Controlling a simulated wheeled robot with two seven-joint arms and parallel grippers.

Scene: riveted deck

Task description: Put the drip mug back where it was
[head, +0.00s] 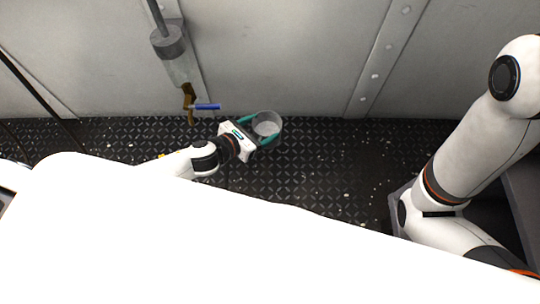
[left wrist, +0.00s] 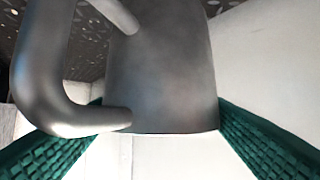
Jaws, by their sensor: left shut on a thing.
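The drip mug (head: 267,119) is a grey metal mug, seen from above in the head view close to the wall. My left gripper (head: 263,129) is shut on it, with a teal finger on each side of its body. In the left wrist view the mug (left wrist: 165,70) fills the middle, with its thick handle (left wrist: 40,75) to the left. The teal fingers show at the lower left and lower right there. I cannot tell whether the mug touches the deck. My right gripper is not in view.
A pipe with a brass valve (head: 188,97) and blue lever (head: 208,107) comes down the wall, left of the mug. The dark patterned deck (head: 325,160) looks clear right of the mug. The riveted pale wall (head: 290,50) stands behind. My right arm is at the right.

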